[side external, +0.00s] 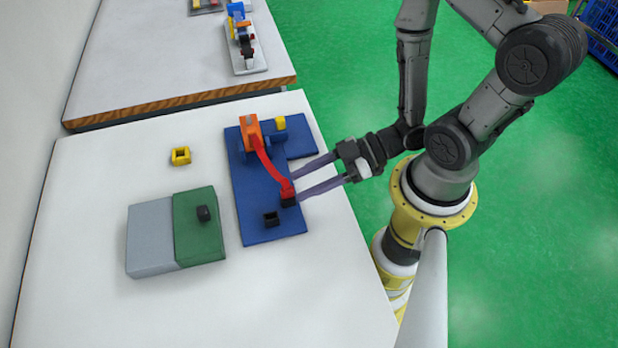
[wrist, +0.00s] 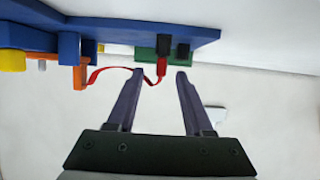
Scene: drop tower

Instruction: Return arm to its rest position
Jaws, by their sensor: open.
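My gripper (side external: 312,178) reaches in from the right over the blue board's right edge. Its two long purple fingers are apart, with nothing seen held between them. In the wrist view the open fingers (wrist: 159,75) point toward the blue board (wrist: 200,33). In the side view the strip (side external: 267,163) links the orange block (side external: 251,132) to a black block (side external: 288,199) on the blue board (side external: 256,210). I cannot tell whether a fingertip touches the red end.
A yellow square ring (side external: 180,156) lies on the white table (side external: 90,300). A grey block (side external: 150,238) and a green block (side external: 198,240) with a small black piece (side external: 204,213) stand at left. A second table (side external: 160,60) behind holds another assembly (side external: 242,40). The table's front is clear.

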